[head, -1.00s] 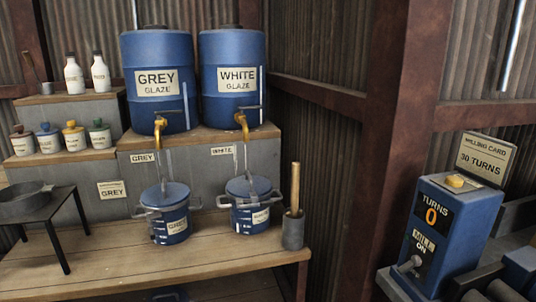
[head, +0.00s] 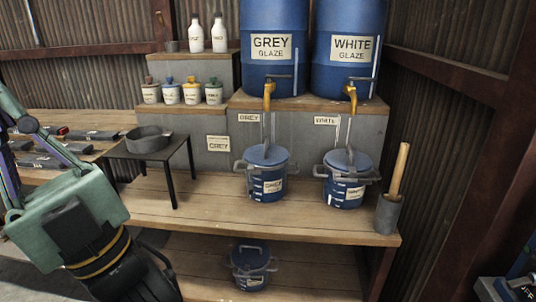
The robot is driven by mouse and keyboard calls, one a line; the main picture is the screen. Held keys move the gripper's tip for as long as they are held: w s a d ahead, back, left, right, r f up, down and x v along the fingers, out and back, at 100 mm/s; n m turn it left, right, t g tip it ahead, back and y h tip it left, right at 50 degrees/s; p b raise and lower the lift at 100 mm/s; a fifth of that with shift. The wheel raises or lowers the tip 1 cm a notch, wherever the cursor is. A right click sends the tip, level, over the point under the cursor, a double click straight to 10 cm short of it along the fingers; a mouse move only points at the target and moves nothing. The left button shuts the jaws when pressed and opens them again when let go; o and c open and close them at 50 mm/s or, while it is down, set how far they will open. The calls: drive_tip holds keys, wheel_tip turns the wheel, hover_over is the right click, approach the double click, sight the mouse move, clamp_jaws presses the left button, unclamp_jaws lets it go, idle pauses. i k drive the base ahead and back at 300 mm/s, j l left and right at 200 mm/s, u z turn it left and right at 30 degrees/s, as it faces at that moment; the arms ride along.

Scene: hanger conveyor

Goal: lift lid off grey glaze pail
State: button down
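The grey glaze pail (head: 266,190) is blue with a pale label and side handles. It stands upright on the wooden bench under the grey tap. Its blue lid (head: 262,154) sits on top, with a thin upright handle. My gripper (head: 62,200) is at the left edge, well left of the pail and apart from it. Its green body and dark, purple-edged finger links show. The fingertips are cut off by the frame, so I cannot tell how far they are open.
A similar lidded white glaze pail (head: 345,190) stands to the right, beside a grey cup with a wooden stick (head: 388,214). A black stand (head: 150,150) with a dark pan (head: 148,139) is to the left. Another pail (head: 250,268) is on the lower shelf. The bench front is clear.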

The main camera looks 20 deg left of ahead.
sight(266, 154)
drive_tip(key=i+j+z, duration=0.25)
drive_tip(key=i+j, duration=0.15)
drive_tip(key=i+j+z, duration=0.25)
drive_tip(key=i+j, duration=0.15)
drive_tip(key=j, duration=0.1)
